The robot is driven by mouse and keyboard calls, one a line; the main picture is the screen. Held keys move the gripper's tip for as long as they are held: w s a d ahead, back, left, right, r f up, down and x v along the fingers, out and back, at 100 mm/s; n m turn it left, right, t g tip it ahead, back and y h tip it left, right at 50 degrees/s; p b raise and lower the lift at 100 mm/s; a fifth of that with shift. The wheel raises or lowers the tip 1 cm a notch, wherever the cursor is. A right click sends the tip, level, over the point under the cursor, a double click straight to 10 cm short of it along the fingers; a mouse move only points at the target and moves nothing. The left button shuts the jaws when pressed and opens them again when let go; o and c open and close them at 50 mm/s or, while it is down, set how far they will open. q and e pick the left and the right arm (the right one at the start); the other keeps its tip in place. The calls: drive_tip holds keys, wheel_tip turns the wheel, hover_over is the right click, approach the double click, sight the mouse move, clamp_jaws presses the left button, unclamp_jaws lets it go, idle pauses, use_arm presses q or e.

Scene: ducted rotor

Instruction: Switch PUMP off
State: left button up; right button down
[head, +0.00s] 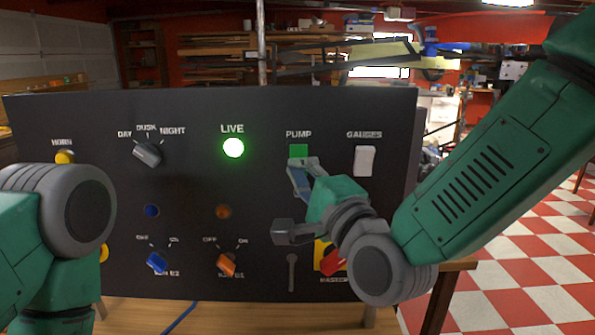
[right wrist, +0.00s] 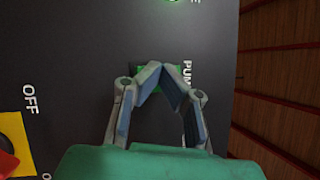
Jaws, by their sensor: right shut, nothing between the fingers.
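The PUMP switch (head: 299,151) is a green square on the black panel (head: 190,190), under the label PUMP. My right gripper (head: 293,166) is shut and empty, its fingertips just below the green square in the head view. In the right wrist view the shut fingertips (right wrist: 160,66) overlap the green switch (right wrist: 148,73) and hide part of it. I cannot tell whether they touch it. My left arm shows at the left edge of the head view; its gripper is not visible.
The GAUGES switch (head: 364,161) is a white rocker right of PUMP. The green LIVE lamp (head: 233,148) glows to the left. Blue (head: 157,261) and orange (head: 226,264) knobs sit lower down. A red MASTER handle (head: 334,262) on yellow is partly behind my right arm.

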drive_tip(key=shift+w+f, duration=0.15)
drive_tip(key=shift+w, duration=0.25)
idle(0.3)
drive_tip(key=shift+s, duration=0.1)
drive_tip(key=shift+s+r, duration=0.35)
drive_tip(key=shift+s, duration=0.4)
drive_tip(key=s, duration=0.1)
drive_tip(key=s+r, duration=0.1)
drive_tip(key=s, duration=0.1)
drive_tip(key=s+r+p, duration=0.1)
drive_tip(key=shift+s, duration=0.25)
idle(0.4)
